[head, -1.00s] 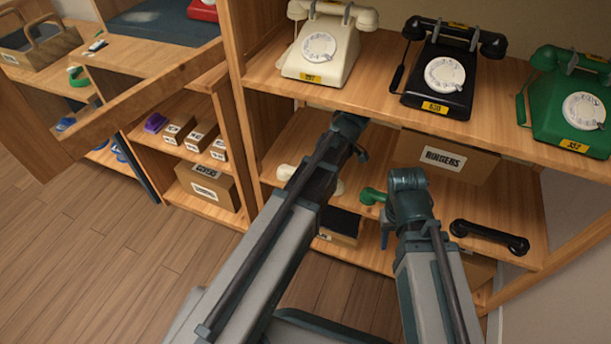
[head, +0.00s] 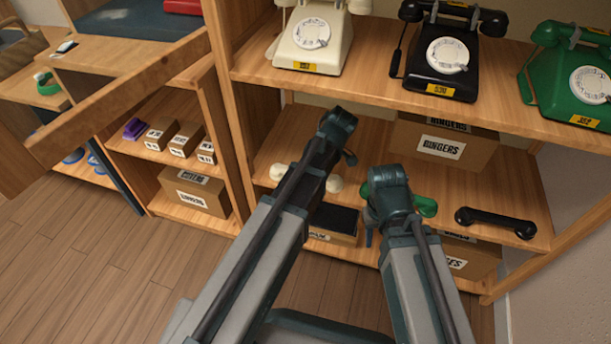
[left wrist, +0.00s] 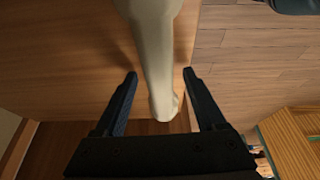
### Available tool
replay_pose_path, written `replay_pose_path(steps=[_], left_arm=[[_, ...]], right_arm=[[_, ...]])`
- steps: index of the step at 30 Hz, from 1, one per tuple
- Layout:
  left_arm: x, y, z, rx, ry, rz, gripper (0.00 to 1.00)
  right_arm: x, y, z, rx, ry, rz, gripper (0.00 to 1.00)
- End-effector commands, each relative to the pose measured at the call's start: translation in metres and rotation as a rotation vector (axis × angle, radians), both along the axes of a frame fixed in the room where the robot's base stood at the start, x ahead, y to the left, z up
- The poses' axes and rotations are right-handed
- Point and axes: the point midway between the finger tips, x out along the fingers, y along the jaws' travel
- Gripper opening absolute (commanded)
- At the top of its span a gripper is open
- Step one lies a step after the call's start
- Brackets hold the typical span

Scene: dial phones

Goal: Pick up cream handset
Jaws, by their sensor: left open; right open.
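The loose cream handset (head: 335,184) lies on the middle shelf in the head view; my left arm hides its middle. In the left wrist view the cream handset (left wrist: 156,50) runs down from the top edge, its narrower end between the fingers. My left gripper (left wrist: 160,74) is open, one finger on each side of it, with visible gaps. In the head view its fingers are hidden behind my arm. My right gripper (head: 390,195) is in front of the middle shelf beside a green handset (head: 427,206); it is open, with its fingertips hard to make out.
A cream phone (head: 313,40), a black phone (head: 442,58) and a green phone (head: 575,80) stand on the upper shelf. A black handset (head: 495,222) lies at the middle shelf's right. A ringers box (head: 470,153) stands behind. A wooden board (head: 120,100) juts out at left.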

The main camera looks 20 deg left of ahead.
Motion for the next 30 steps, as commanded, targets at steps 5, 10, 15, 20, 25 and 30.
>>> replay_pose_path(steps=[5,10,15,20,25,30], left_arm=[[0.0000,0.0002,-0.0034,0.000,0.000,0.000,0.72],[0.0000,0.0002,-0.0036,0.000,0.000,0.000,0.72],[0.0000,0.0001,-0.0034,0.000,0.000,0.000,0.69],[0.0001,0.0001,-0.0034,0.000,0.000,0.000,0.40],[0.0001,0.0001,-0.0034,0.000,0.000,0.000,0.10],[0.0001,0.0001,-0.0034,0.000,0.000,0.000,0.00]], right_arm=[[0.0000,0.0000,-0.0033,0.000,0.000,0.000,0.42],[0.0000,0.0000,-0.0036,0.000,0.000,0.000,0.42],[0.0000,0.0001,-0.0034,0.000,0.000,0.000,0.42],[0.0000,0.0001,-0.0034,0.000,0.000,0.000,0.42],[0.0000,0.0001,-0.0034,0.000,0.000,0.000,0.42],[0.0000,0.0000,-0.0034,0.000,0.000,0.000,0.42]])
